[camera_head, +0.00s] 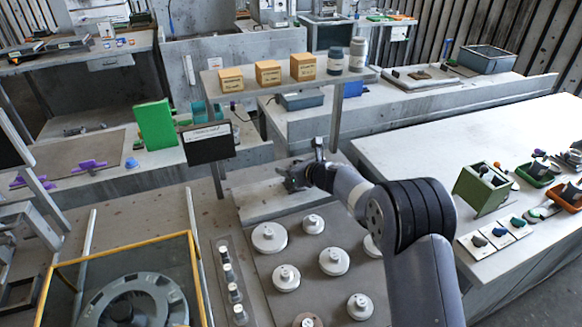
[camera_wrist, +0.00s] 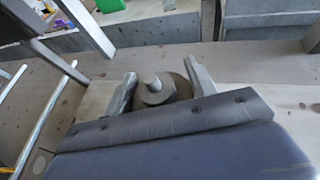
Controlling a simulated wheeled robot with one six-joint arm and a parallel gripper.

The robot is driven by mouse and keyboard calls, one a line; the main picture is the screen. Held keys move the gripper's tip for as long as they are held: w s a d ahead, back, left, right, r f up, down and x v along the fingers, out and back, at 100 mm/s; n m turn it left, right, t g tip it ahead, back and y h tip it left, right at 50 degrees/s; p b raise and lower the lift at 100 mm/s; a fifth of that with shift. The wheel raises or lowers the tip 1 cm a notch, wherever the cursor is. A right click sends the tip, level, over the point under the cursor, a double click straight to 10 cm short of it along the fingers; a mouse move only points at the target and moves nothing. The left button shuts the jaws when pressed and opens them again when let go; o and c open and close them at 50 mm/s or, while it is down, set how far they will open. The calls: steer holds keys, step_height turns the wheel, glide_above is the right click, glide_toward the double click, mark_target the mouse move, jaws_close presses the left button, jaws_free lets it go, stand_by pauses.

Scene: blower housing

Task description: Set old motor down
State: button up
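The old motor (camera_wrist: 157,92) is a round, grey-brown disc with a pale stub shaft at its middle. In the wrist view it sits between the two fingers of my gripper (camera_wrist: 163,85), with its sides against them. In the head view my gripper (camera_head: 291,178) is low over a pale flat pad (camera_head: 262,203) behind the mat of round motors. The motor is hard to make out there, and whether its underside touches the pad cannot be told.
Several white round motors (camera_head: 269,237) stand on a brown mat in front of the pad. A row of small cylinders (camera_head: 228,273) is to their left. A yellow-edged case (camera_head: 118,252) holds the blower housing (camera_head: 133,298). A raised shelf (camera_head: 283,86) with boxes stands behind.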

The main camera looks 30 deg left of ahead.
steer(key=o, duration=0.5)
steer(key=shift+c, duration=0.2)
steer(key=shift+r, duration=0.2)
steer(key=shift+d, duration=0.25)
steer(key=b+v, duration=0.2)
steer(key=v, duration=0.9)
steer(key=shift+s+d+b, duration=0.2)
steer(key=shift+b, duration=0.1)
steer(key=shift+a, duration=0.1)
steer(key=p+x, duration=0.2)
steer(key=x, duration=0.9)
steer(key=shift+r+p, duration=0.1)
steer(key=shift+p, duration=0.3)
steer(key=shift+w+a, duration=0.2)
steer(key=shift+a, duration=0.15)
